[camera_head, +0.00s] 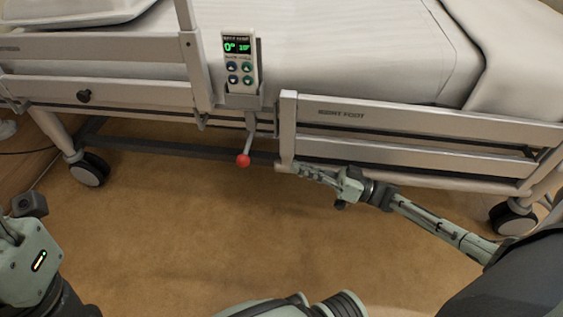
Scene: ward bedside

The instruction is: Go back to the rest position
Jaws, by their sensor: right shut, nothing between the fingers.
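My right gripper (298,168) reaches in from the right, low along the near side of the bed. Its fingers are shut and hold nothing. The fingertips overlap the lower end of the foot rail's left post in the picture; I cannot tell whether they touch it. My left arm (32,262) shows only in part at the lower left edge, and its gripper fingers are not visible.
The bed's foot rail (420,125) and head rail (100,48) face me. A hand control (240,62) stands between them, above a red-knobbed lever (243,160) left of my right gripper. Wheels (90,169) and (513,218) stand at both sides. The brown floor (190,230) is clear.

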